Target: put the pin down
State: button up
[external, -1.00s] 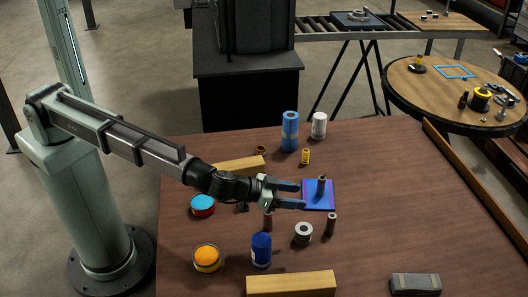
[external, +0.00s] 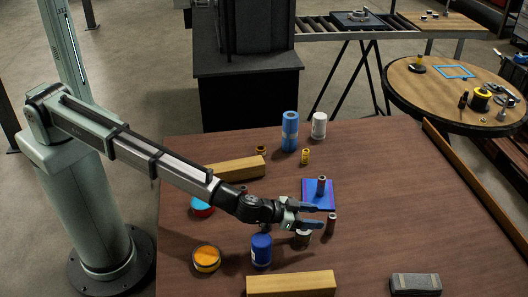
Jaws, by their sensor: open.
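A brown cylindrical pin (external: 321,186) stands upright on the blue and purple square pad (external: 311,200). Another brown pin (external: 331,224) stands on the table just in front of the pad. My gripper (external: 327,217) is open, its two fingers pointing right, with the tips close to this second pin. Whether the pin is between the tips or just beyond them, I cannot tell. Nothing is visibly held. A third pin at the left is mostly hidden by my wrist. A short metallic ring (external: 302,239) is partly covered by the lower finger.
A dark blue can (external: 261,250) and an orange-topped tin (external: 206,259) stand in front. Wooden blocks lie at the front (external: 291,284) and behind my arm (external: 236,169). Blue (external: 290,131) and white (external: 319,126) cylinders stand at the back. The table's right side is mostly free.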

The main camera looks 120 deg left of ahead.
aim_at(330, 216)
jog(key=shift+r+x, duration=0.15)
jog(key=shift+x, duration=1.65)
jog(key=shift+r+x, duration=0.1)
jog(key=shift+x, duration=1.7)
jog(key=shift+s+a, duration=0.1)
jog(key=shift+a, duration=0.05)
jog(key=shift+c, duration=0.2)
grip_shut()
